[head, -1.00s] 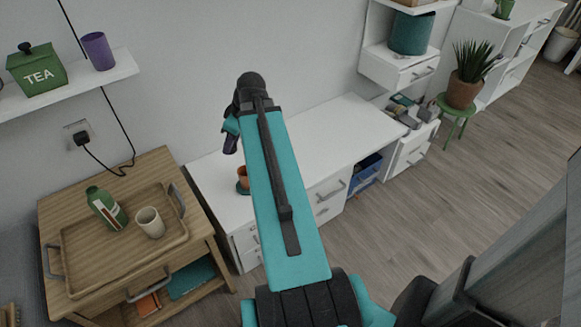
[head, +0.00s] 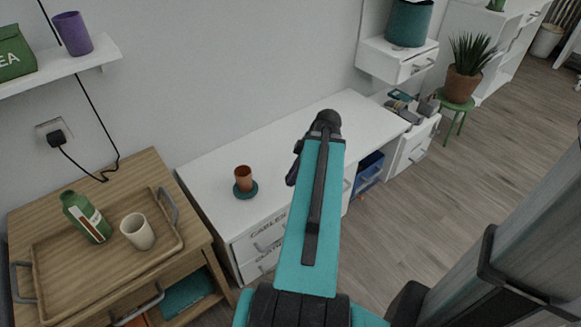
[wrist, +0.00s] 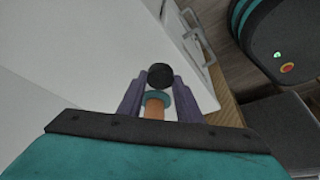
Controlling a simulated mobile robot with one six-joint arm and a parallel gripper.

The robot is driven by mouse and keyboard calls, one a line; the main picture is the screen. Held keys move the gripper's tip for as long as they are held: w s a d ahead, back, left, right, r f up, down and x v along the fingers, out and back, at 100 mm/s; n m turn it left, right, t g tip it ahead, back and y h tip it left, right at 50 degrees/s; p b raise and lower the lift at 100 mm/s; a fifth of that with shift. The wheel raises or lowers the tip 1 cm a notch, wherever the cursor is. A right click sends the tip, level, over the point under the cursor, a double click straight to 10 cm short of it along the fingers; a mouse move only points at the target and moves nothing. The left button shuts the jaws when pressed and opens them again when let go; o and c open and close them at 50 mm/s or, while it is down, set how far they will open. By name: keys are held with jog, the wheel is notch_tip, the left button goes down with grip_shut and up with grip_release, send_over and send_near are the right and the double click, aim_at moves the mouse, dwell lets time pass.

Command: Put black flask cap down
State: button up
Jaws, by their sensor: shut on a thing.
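The black flask cap (wrist: 160,76) is a small dark disc in the wrist view. My gripper (wrist: 159,84) is shut on it, with a purple finger on each side. In the head view my gripper (head: 292,172) is mostly hidden behind my arm, above the white desk (head: 210,170), and I cannot make out the cap there.
A terracotta cup (head: 243,178) stands on a teal coaster (head: 246,191) on the desk; both also show below the cap in the wrist view. A pale cup (head: 137,232) stands on the tray (head: 166,252). The desk top is otherwise largely clear.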

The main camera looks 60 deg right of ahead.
jog(key=shift+s+d+f, duration=0.3)
jog(key=shift+s+f, duration=0.45)
jog(key=shift+f, duration=0.05)
jog(key=shift+w+d, duration=0.1)
jog(key=shift+w+d+f+b, duration=0.25)
jog(key=shift+w+d+b, duration=0.25)
jog(key=shift+w+d, duration=1.3)
jog(key=shift+w+d+f+b, duration=0.35)
jog(key=shift+w+d, duration=0.7)
jog(key=shift+d, duration=1.6)
jog(key=shift+w+d+f+b, duration=0.15)
jog(key=shift+w+d+b, duration=0.45)
jog(key=shift+w+d, duration=1.2)
jog(key=shift+s+d, duration=0.35)
jog(key=shift+s, duration=0.05)
jog(key=shift+f+b, duration=0.55)
jog(key=shift+f, duration=1.2)
jog(key=shift+f, duration=0.15)
jog(key=o, duration=1)
